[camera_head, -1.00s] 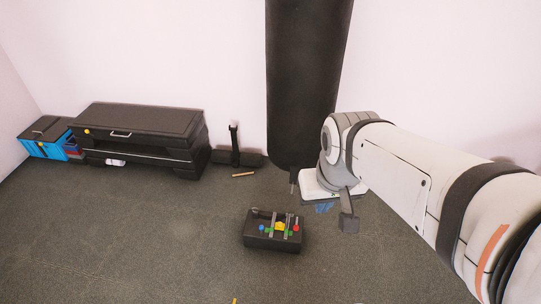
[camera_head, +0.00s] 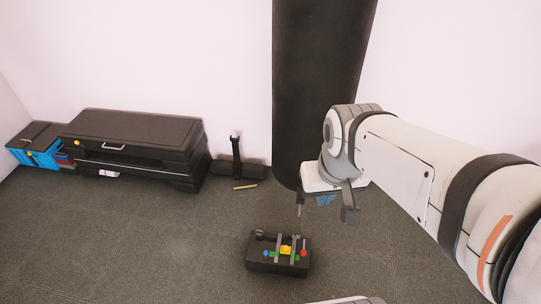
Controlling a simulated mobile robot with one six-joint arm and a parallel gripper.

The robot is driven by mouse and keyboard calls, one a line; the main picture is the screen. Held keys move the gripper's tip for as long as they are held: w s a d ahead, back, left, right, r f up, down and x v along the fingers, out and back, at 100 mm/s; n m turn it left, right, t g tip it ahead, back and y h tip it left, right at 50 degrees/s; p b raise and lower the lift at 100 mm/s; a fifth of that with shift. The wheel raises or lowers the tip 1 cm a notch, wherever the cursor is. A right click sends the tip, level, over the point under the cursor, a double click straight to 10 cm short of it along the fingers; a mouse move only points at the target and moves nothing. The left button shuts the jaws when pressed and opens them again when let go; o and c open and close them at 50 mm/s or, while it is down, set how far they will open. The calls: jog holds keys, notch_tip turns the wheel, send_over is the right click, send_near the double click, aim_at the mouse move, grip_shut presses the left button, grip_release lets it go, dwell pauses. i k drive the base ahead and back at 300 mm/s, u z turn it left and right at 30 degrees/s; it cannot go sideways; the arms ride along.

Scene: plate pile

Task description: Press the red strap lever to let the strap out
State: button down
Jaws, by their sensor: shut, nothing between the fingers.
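A small black box (camera_head: 263,267) sits on the floor in the lower middle of the head view. Colored parts and grey bars are on its top. A small red knob (camera_head: 304,253), likely the red strap lever, is at the box's right end. I cannot make out a strap. My gripper (camera_head: 325,201) hangs above and to the right of the box in the picture, apart from it and with nothing held. It is shut, though its fingertips are small and partly unclear.
A dark column (camera_head: 320,80) stands behind. A black cabinet (camera_head: 135,130) and blue box (camera_head: 35,155) stand at left.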

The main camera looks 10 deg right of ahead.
aim_at(303, 252)
jog(key=i, duration=0.4)
jog(key=k, duration=1.7)
jog(key=z, duration=0.4)
jog(key=i, duration=1.8)
jog(key=z, duration=0.05)
